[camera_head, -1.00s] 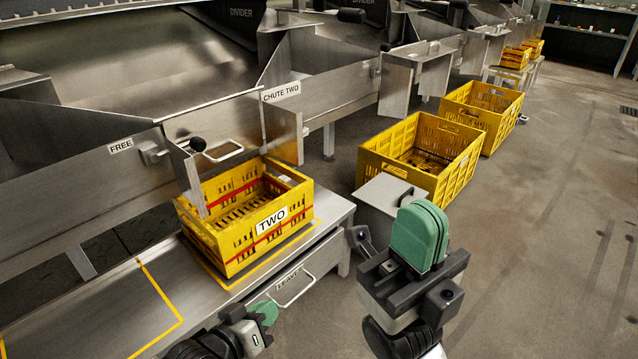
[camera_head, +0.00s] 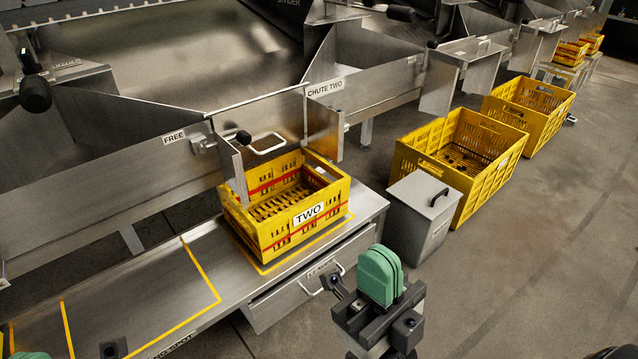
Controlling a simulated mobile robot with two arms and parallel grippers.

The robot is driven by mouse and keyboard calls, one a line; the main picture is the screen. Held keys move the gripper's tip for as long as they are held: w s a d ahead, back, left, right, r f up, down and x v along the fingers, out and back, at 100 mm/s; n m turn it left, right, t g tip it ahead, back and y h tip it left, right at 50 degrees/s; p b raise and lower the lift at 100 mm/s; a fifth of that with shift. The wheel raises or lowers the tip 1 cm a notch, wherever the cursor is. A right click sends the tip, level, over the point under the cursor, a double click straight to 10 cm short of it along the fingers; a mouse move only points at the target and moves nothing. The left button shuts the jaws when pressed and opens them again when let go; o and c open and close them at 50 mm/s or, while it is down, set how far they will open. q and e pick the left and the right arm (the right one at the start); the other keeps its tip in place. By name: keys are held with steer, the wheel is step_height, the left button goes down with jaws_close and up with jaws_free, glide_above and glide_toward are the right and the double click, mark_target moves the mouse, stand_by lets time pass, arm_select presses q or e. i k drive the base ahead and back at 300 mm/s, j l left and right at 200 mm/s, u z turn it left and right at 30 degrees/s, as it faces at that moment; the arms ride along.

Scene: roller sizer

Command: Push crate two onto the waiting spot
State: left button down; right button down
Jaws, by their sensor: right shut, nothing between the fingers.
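Crate two (camera_head: 308,214), a yellow slatted crate with a red stripe and a TWO label, stands upright on the steel bench below chute two, inside a yellow outline. It looks empty. The waiting spot (camera_head: 140,293) is a bare yellow-outlined area to its left on the bench; its front label is partly hidden. My right gripper (camera_head: 380,277), with green pads, is shut and empty, in front of the bench and right of the crate, apart from it.
A grey lidded box (camera_head: 415,225) stands on the floor right of the bench. Yellow crates (camera_head: 465,165) line the floor beyond it. A drawer with a handle (camera_head: 320,282) is under the bench. A chute gate with a black knob (camera_head: 243,138) stands close behind crate two.

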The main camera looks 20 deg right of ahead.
mark_target(326, 201)
steer(key=i+l+u, duration=0.15)
steer(key=l+u, duration=0.35)
steer(key=l, duration=0.2)
steer(key=l+u, duration=0.5)
steer(key=l, duration=1)
steer(key=l+u, duration=0.1)
steer(key=l, duration=0.7)
steer(key=k+l+u, duration=0.1)
steer(key=l, duration=0.7)
steer(key=k+l, duration=0.1)
steer(key=l, duration=0.65)
